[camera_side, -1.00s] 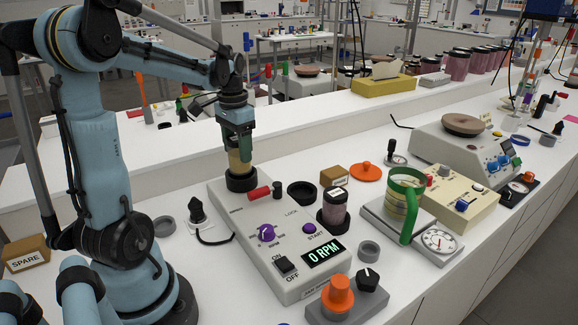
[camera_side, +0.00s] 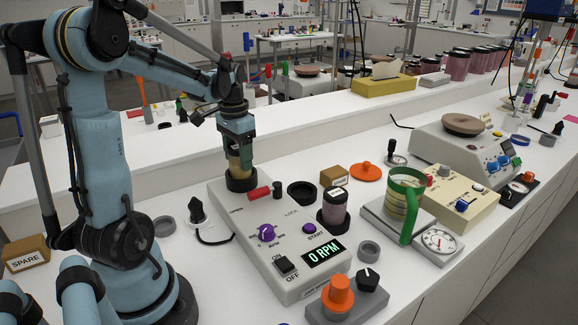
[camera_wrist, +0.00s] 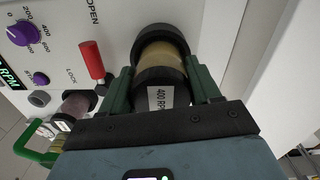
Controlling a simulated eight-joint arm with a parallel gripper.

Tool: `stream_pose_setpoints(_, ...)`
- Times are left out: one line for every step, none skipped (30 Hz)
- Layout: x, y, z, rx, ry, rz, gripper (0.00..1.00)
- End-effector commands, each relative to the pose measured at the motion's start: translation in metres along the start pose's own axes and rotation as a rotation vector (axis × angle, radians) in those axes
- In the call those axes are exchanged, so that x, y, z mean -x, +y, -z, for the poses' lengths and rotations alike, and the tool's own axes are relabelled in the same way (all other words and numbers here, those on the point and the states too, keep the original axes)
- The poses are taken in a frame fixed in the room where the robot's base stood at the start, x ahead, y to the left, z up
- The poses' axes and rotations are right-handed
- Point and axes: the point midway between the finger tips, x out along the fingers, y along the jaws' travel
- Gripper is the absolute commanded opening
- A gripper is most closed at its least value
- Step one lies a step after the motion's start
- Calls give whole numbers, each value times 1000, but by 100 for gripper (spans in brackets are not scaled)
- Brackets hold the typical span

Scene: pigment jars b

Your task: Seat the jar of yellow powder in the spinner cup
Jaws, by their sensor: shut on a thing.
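The jar of yellow powder (camera_side: 240,166) is upright between the fingers of my gripper (camera_side: 238,158). Its lower end is inside the black spinner cup (camera_side: 241,182) at the back left corner of the white spinner. In the wrist view, my gripper (camera_wrist: 163,88) has a green finger on each side of the jar (camera_wrist: 163,60), which has a black lid and a label reading "400 RP". The cup's dark rim (camera_wrist: 163,34) surrounds the jar's far end. The jar's base is hidden, so I cannot tell whether it rests on the cup's bottom.
A red lever (camera_side: 258,193) lies beside the cup, near the word LOCK. The spinner display (camera_side: 324,253) reads 0 RPM. An empty black ring (camera_side: 301,193) and a jar of pinkish powder (camera_side: 334,207) stand to the right. A green-handled sieve (camera_side: 405,198) is farther right.

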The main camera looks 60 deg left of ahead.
Motion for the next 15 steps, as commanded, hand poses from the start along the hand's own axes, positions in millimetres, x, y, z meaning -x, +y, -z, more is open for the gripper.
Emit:
stream_pose_setpoints(-1, 0, 0, 0, 0, 0, 29)
stream_pose_setpoints(-2, 0, 0, 0, 0, 0, 29)
stream_pose_setpoints(-3, 0, 0, 0, 0, 0, 29)
stream_pose_setpoints(-3, 0, 0, 0, 0, 0, 29)
stream_pose_setpoints(-4, 0, 0, 0, 0, 0, 29)
stream_pose_setpoints(-5, 0, 0, 0, 0, 0, 29)
stream_pose_setpoints(-6, 0, 0, 0, 0, 0, 29)
stream_pose_setpoints(-6, 0, 0, 0, 0, 0, 29)
stream_pose_setpoints(-7, 0, 0, 0, 0, 0, 29)
stream_pose_setpoints(-8, 0, 0, 0, 0, 0, 29)
stream_pose_setpoints(-9, 0, 0, 0, 0, 0, 29)
stream_pose_setpoints(-10, 0, 0, 0, 0, 0, 29)
stream_pose_setpoints(-10, 0, 0, 0, 0, 0, 29)
stream_pose_setpoints(-11, 0, 0, 0, 0, 0, 29)
stream_pose_setpoints(-12, 0, 0, 0, 0, 0, 29)
